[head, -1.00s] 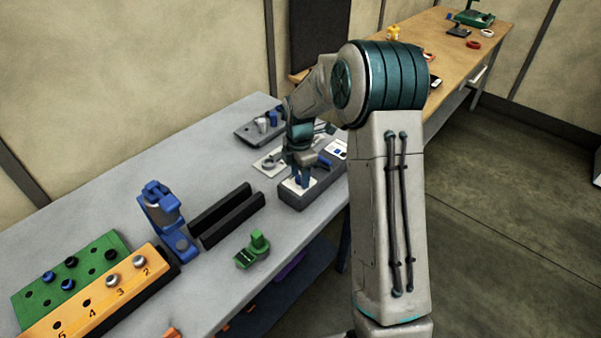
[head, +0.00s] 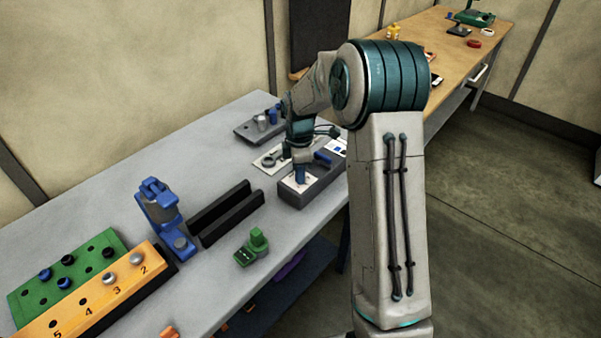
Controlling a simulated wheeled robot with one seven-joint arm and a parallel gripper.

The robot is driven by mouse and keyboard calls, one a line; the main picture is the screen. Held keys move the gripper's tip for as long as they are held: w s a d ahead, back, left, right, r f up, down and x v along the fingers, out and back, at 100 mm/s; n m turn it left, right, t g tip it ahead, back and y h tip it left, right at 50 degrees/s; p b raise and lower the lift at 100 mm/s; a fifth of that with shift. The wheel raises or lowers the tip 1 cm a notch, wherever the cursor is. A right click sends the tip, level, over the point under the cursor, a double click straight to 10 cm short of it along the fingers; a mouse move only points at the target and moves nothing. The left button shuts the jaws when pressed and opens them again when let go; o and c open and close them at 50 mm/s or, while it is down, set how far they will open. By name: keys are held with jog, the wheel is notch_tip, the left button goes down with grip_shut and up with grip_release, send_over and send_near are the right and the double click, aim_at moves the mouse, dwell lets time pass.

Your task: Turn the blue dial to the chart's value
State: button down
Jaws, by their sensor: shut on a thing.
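The blue dial (head: 300,178) stands on a pale plate on top of a dark grey box (head: 318,190) near the right end of the grey bench. My gripper (head: 301,168) points down from above and is shut on the dial. Its fingers are small in the head view and partly hidden by the wrist. The dial's pointer and scale are too small to read. A white card with a blue patch (head: 337,147) shows behind the box, partly hidden by my arm; I cannot tell if it is the chart.
A blue lever-like part (head: 322,158) sits close beside my gripper. A grey tray (head: 257,130) lies behind. Black rails (head: 226,213), a blue clamp-like device (head: 165,215), a green block (head: 252,249) and numbered orange (head: 97,297) and green boards (head: 88,262) stand left. Bench front is fairly clear.

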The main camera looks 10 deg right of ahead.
jog(key=m+b, duration=0.1)
jog(key=m, duration=0.4)
jog(key=shift+w+r+m+b, duration=0.1)
jog(key=shift+m+b, duration=0.2)
jog(key=shift+b, duration=0.05)
jog(key=m+b, duration=0.1)
jog(key=m, duration=0.3)
jog(key=m+b, duration=0.1)
jog(key=m, duration=0.4)
jog(key=shift+a+m, duration=0.1)
jog(key=shift+m, duration=0.3)
jog(key=m, duration=0.4)
jog(key=shift+r, duration=0.1)
jog(key=shift+m, duration=0.3)
jog(key=c, duration=1.5)
grip_release()
jog(key=o, duration=0.3)
